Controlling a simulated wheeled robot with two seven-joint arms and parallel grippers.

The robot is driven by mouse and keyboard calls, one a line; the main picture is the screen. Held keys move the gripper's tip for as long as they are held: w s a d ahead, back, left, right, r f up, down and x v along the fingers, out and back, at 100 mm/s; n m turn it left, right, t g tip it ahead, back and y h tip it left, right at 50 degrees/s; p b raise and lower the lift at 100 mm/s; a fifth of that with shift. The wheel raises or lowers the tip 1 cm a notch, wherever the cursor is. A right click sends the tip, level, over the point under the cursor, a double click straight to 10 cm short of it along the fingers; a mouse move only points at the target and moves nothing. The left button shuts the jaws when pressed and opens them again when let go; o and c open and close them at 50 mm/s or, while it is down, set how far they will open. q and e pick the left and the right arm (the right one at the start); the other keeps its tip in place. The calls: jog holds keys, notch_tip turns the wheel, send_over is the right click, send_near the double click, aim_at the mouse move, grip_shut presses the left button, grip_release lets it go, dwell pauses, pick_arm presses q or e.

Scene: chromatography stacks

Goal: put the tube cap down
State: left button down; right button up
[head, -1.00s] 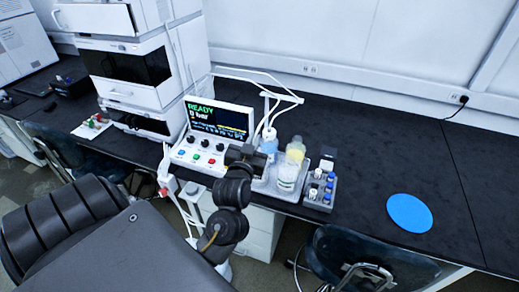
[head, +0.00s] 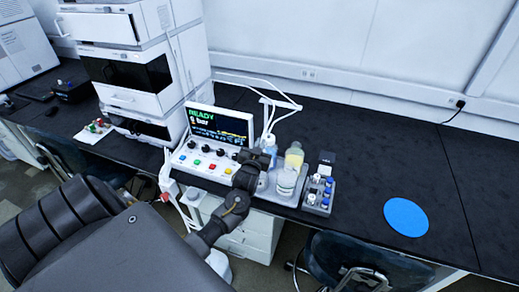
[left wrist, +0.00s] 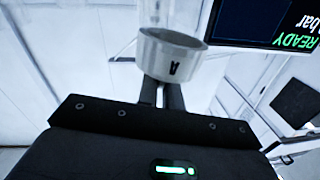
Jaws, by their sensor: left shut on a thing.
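My left gripper (head: 249,165) is in front of the control panel's right end, beside the bottle tray (head: 286,200). A blurred grey upright shape shows above the cap. The cap cannot be made out in the head view. My right gripper is not in view.
A blue disc (head: 406,216) lies on open black bench. The panel screen (head: 218,124) reads READY.

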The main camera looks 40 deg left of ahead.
pick_arm(q)
jog(key=shift+s+d+f+p, duration=0.1)
jog(key=shift+f+p, duration=0.1)
jog(key=shift+f, duration=0.3)
jog(key=shift+s+f+p, duration=0.1)
jog(key=shift+f+p, duration=0.05)
jog(key=shift+f, duration=0.35)
jog(key=shift+s+d+f, duration=0.2)
jog(key=shift+d+f, duration=0.05)
jog(key=shift+f, duration=0.15)
jog(key=c, duration=1.8)
grip_release()
jog(key=shift+w+f, duration=0.15)
jog(key=shift+o, duration=1.2)
jog(key=shift+w+a+f, duration=0.1)
jog(key=shift+w+a, duration=0.2)
jog(key=shift+a, duration=0.05)
jog(key=shift+s+r, duration=0.15)
jog(key=shift+r, duration=0.15)
jog(key=shift+s+d+f+b, duration=0.2)
jog(key=shift+s+b, duration=0.05)
jog(key=shift+b, duration=0.25)
jog(key=b+v, duration=0.3)
jog(key=v, duration=0.7)
jog(key=shift+s+a+f, duration=0.15)
jog(key=shift+s+a, duration=0.05)
